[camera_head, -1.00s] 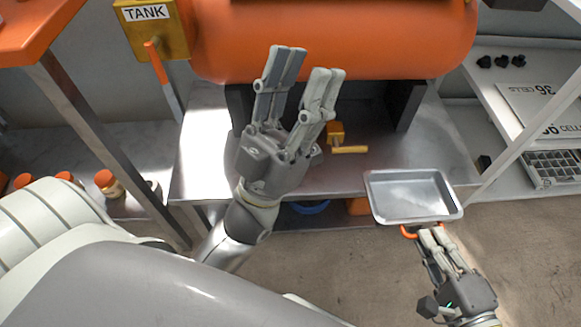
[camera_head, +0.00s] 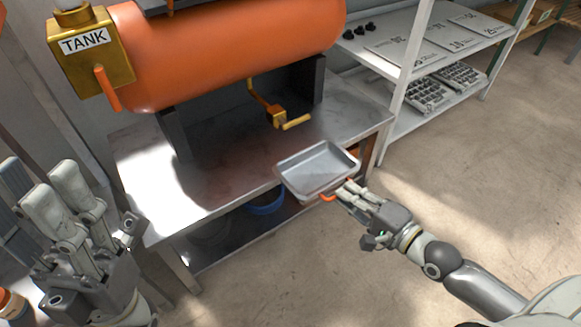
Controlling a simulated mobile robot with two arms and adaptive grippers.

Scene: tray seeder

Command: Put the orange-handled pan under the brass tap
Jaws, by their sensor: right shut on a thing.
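The grey metal pan (camera_head: 318,171) is held level near the front edge of the steel bench, to the right of centre. My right gripper (camera_head: 340,194) is shut on its orange handle (camera_head: 328,198); the fingers hide part of the handle. The brass tap (camera_head: 278,117) hangs below the orange tank, behind and to the left of the pan, with its yellow lever pointing right. The pan is apart from the tap, in front of it. My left gripper (camera_head: 38,192) is open and empty at the left edge, fingers pointing up.
The orange tank (camera_head: 225,48) rests on dark supports over the steel bench (camera_head: 215,178). A brass box marked TANK (camera_head: 88,50) has an orange lever. A blue bowl (camera_head: 266,203) sits on the lower shelf. A white rack (camera_head: 410,45) with trays stands right. Floor at right is clear.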

